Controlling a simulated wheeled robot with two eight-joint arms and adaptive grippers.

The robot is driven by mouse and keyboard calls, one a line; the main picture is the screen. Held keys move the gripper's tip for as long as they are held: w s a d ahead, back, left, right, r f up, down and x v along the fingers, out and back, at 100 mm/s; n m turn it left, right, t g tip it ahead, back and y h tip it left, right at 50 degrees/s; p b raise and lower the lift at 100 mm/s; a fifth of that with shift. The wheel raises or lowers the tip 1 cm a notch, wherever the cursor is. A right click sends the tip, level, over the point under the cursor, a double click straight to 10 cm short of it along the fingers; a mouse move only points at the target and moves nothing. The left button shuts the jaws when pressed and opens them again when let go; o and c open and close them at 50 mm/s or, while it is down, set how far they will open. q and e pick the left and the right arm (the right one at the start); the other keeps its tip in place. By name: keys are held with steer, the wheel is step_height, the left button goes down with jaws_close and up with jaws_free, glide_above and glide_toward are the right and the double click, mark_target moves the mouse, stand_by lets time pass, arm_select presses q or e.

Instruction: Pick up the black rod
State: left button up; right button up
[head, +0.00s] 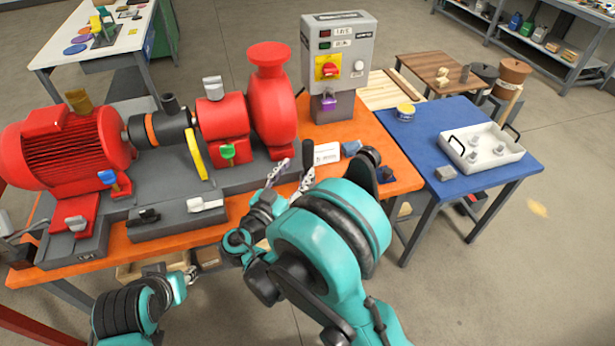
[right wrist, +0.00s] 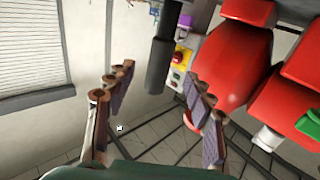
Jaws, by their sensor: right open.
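The black rod (head: 308,152) stands upright near the right end of the orange bench, in front of the control box. Its lower part is hidden behind my right gripper (head: 295,171). In the right wrist view, a dark cylinder that looks like the rod (right wrist: 162,52) shows beyond the fingertips, in line with the gap of my right gripper (right wrist: 159,77). That gripper is open, with nothing between its fingers. My left gripper (head: 189,274) is low at the bench's front edge, far from the rod; its finger opening is too small to make out.
A red pump (head: 271,105) and motor (head: 65,150) fill the left and middle of the orange bench (head: 383,135). A grey control box (head: 342,50) with a purple padlock (head: 329,102) stands behind the rod. A white card (head: 327,153) is close beside it. A blue table (head: 428,128) holds a white tray (head: 482,150).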

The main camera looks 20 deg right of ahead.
mark_target(305, 161)
steer(key=b+x, duration=0.2)
steer(key=x, duration=0.4)
steer(key=shift+f, duration=0.15)
steer(key=shift+w+d, duration=0.3)
steer(key=shift+d, duration=0.05)
jaws_close()
